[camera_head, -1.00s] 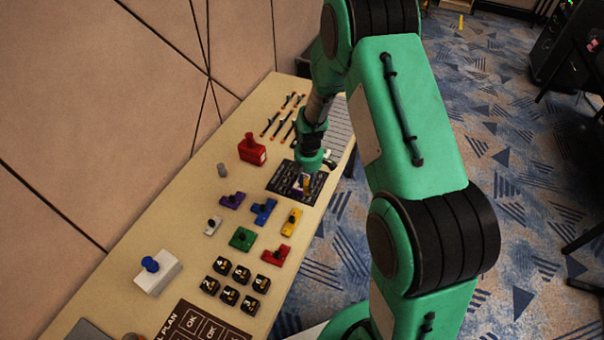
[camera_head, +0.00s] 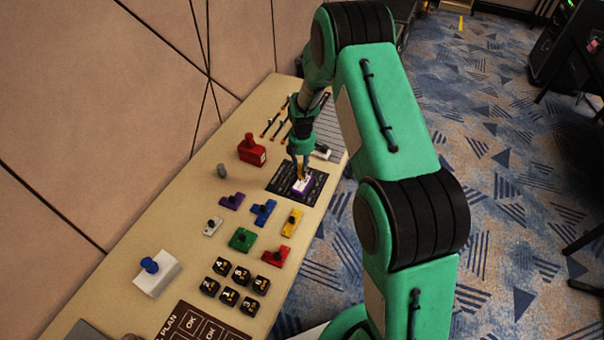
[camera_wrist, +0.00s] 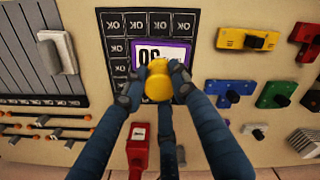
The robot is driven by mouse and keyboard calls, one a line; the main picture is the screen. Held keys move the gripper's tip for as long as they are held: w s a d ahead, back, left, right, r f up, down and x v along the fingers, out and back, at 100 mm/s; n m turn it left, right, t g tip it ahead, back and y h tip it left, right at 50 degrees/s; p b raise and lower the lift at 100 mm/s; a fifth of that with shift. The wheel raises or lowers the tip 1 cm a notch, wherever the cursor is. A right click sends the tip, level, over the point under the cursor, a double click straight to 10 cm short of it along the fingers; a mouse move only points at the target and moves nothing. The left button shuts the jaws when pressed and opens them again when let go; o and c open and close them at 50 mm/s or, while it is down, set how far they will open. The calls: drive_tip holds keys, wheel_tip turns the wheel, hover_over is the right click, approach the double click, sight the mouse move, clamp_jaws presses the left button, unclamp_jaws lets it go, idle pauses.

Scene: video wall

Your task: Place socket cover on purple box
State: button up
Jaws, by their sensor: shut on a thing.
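The purple box (camera_head: 302,188) stands on a black mat (camera_head: 283,187), with a pale top showing in the head view. In the wrist view the purple box (camera_wrist: 189,49) shows a white label with dark print. My gripper (camera_head: 300,171) points down over the box. In the wrist view my gripper (camera_wrist: 158,76) is shut on a rounded yellow piece (camera_wrist: 158,89), which I take to be the socket cover. The yellow piece overlaps the box's near edge in the wrist view. I cannot tell whether it touches the box.
A red block (camera_head: 252,153) stands left of the mat. A white piece (camera_head: 321,153) lies behind it, near a grey ribbed panel (camera_head: 331,128). Knobbed coloured blocks, including a yellow one (camera_head: 291,222) and a green one (camera_head: 242,239), lie in front. Bare tabletop surrounds the mat's left side.

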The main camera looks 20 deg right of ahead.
drive_tip(key=shift+f, duration=0.15)
drive_tip(key=shift+f, duration=1.65)
drive_tip(key=shift+f+b, duration=0.2)
drive_tip(key=shift+b, duration=0.1)
drive_tip(key=o, duration=0.8)
drive_tip(key=shift+o, duration=0.2)
drive_tip(key=shift+r, duration=0.1)
drive_tip(key=shift+r, duration=0.1)
wheel_tip(320, 180, up, 12)
drive_tip(key=shift+r+p, duration=0.1)
drive_tip(key=shift+p, duration=0.5)
